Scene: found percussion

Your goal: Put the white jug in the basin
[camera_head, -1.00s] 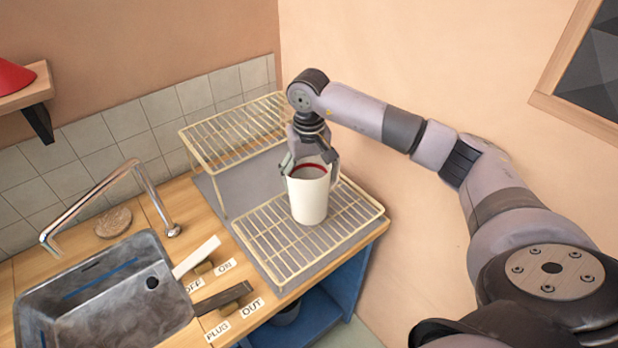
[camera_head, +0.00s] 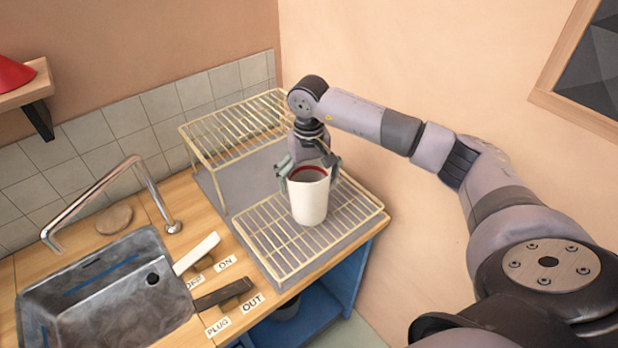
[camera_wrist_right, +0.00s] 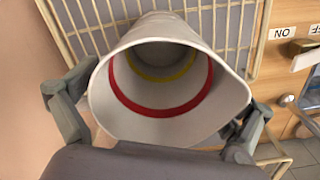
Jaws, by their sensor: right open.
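The white jug (camera_head: 309,200) stands upright on the lower wire rack (camera_head: 276,256) at the right end of the counter. In the right wrist view I look into the jug's mouth (camera_wrist_right: 165,125), with a red ring and a yellow ring inside. My right gripper (camera_head: 308,177) is above the jug, its open fingers on either side of the rim. In the wrist view the fingers (camera_wrist_right: 160,112) flank the jug, and contact is not clear. The grey metal basin (camera_head: 60,305) is at the lower left of the head view. My left gripper is out of view.
A taller wire rack (camera_head: 236,130) stands behind the jug. A tap (camera_head: 107,196) arches beside the basin. A white lever (camera_head: 198,253) and a dark lever (camera_head: 222,294) with labels lie between basin and rack. A round brown disc (camera_head: 115,219) rests behind the basin.

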